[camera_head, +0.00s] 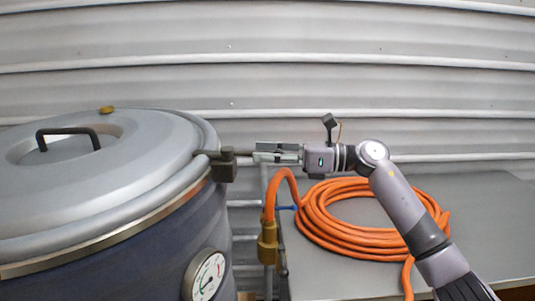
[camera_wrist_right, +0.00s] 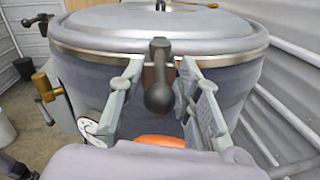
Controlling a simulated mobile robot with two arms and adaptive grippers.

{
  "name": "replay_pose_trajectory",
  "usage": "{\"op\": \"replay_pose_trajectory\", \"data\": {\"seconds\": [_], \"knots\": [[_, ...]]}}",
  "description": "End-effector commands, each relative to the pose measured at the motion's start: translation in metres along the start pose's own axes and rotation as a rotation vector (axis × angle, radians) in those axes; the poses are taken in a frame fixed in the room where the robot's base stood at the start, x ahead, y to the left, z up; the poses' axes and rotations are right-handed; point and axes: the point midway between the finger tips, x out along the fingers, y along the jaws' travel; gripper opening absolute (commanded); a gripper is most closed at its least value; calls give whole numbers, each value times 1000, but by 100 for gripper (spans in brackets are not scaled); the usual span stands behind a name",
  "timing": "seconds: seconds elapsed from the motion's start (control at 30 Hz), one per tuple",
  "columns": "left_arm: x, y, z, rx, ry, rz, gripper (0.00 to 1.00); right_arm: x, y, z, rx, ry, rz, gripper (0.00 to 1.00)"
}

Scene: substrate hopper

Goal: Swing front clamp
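A large drum-shaped hopper (camera_head: 100,262) with a grey domed lid (camera_head: 165,150) fills the left of the head view. A dark clamp (camera_head: 222,165) sits at the lid's right rim. In the right wrist view the clamp (camera_wrist_right: 160,52) is at the rim with its round-ended dark handle (camera_wrist_right: 158,98) pointing towards the camera. My right gripper (camera_head: 268,152) is level with the clamp, just right of it. In the wrist view its fingers (camera_wrist_right: 160,75) are apart on either side of the handle, with gaps visible on both sides. My left gripper is not in view.
A coiled orange hose (camera_head: 325,232) lies on a grey table (camera_head: 350,280) below my right arm. A brass fitting (camera_head: 267,243) and a gauge (camera_head: 206,276) are near the hopper's side. A corrugated wall (camera_head: 300,90) stands behind. Another dark knob (camera_wrist_right: 28,22) shows at the wrist view's left.

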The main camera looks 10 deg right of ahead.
Motion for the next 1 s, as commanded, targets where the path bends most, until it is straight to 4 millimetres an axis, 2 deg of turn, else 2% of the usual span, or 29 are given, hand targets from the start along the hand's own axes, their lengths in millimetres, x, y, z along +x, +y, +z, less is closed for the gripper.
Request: {"op": "replay_pose_trajectory", "data": {"seconds": [0.07,0.43,1.0], "knots": [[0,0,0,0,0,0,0,0,0,0,0,0,0,25],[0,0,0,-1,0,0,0,0,0,0,0,0,0,0],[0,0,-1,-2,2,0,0,-1,0,0,0,0,-2,0]]}}
